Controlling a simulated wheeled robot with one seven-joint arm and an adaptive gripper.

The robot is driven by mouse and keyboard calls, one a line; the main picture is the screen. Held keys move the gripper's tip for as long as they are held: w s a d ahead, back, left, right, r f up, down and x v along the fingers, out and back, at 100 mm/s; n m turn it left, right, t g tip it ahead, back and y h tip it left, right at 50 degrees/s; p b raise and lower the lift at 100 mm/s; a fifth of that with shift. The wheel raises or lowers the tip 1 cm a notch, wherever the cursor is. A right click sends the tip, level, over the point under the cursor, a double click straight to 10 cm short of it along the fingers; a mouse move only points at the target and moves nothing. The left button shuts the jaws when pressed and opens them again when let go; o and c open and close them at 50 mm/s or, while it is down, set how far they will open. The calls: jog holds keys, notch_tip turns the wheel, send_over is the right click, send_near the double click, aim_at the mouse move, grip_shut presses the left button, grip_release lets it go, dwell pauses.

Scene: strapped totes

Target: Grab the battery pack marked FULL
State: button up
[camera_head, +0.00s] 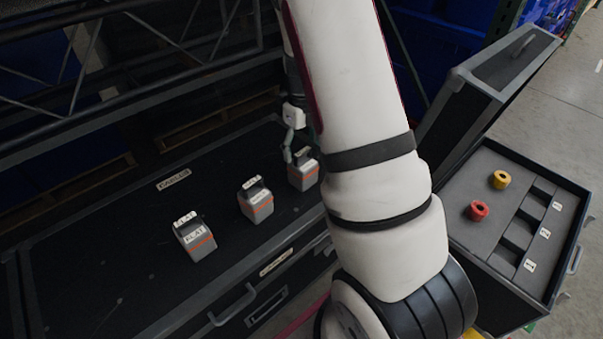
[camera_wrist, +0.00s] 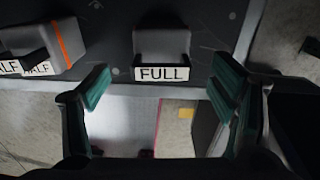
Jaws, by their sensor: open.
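The battery pack marked FULL (camera_wrist: 162,42) is grey with a white label and sits at the top middle of the wrist view. In the head view the rightmost pack (camera_head: 302,176), beside my gripper, appears to be this one; its label is hard to read there. My gripper (camera_wrist: 162,80) is open, its green-padded fingers to either side of the FULL label in the wrist view, with nothing between them. In the head view my gripper (camera_head: 291,150) hangs close above that pack. I cannot tell whether it touches.
A pack marked HALF (camera_head: 256,202) and one marked FLAT (camera_head: 195,240) stand on the same black case (camera_head: 110,260), left of the FULL one. HALF also shows in the wrist view (camera_wrist: 48,36). At right, an open case (camera_head: 478,248) holds a red knob (camera_head: 479,210) and a yellow knob (camera_head: 501,179).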

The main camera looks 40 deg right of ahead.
aim_at(303, 161)
notch_tip(303, 161, down, 9)
jog(key=shift+d+r+b, duration=0.1)
jog(key=shift+r+b, duration=0.05)
jog(key=shift+b, duration=1)
jog(key=shift+r, duration=0.1)
grip_shut()
